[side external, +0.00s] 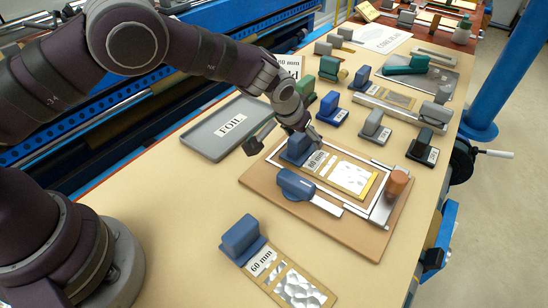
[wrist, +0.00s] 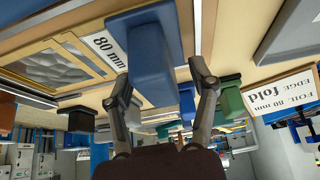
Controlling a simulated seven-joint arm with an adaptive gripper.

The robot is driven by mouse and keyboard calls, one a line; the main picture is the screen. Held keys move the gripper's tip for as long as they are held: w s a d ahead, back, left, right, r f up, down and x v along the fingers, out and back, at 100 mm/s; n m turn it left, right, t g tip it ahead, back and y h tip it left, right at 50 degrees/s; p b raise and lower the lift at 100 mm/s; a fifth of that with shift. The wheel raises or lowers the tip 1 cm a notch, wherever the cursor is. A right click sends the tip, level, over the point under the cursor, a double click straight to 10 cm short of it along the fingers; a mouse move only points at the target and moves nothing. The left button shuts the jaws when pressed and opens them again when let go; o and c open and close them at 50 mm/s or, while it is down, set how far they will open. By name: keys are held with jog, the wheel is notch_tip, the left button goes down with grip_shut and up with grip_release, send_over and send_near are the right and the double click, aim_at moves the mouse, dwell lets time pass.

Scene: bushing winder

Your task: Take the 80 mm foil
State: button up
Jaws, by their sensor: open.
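The 80 mm foil (side external: 352,178) is a gold-edged strip with a silvery window, a white "80 mm" label and a blue block handle (side external: 297,151). It lies inside a metal frame on a brown board (side external: 262,182). In the wrist view the foil (wrist: 50,65) is at upper left and its blue handle (wrist: 150,60) is in the middle. My gripper (side external: 292,133) is at the handle, its fingers apart. In the wrist view my gripper (wrist: 165,85) has one finger on each side of the handle. I cannot tell whether either finger touches it.
A 60 mm foil (side external: 303,290) with a blue handle lies in front of the board. A grey tray (side external: 200,143) marked FOIL is at left. A blue-handled tool (side external: 297,187) and a copper-coloured cylinder (side external: 397,183) are on the board. Several coloured blocks stand behind.

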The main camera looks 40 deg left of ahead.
jog(key=shift+w+f, duration=0.2)
jog(key=shift+f, duration=0.15)
grip_shut()
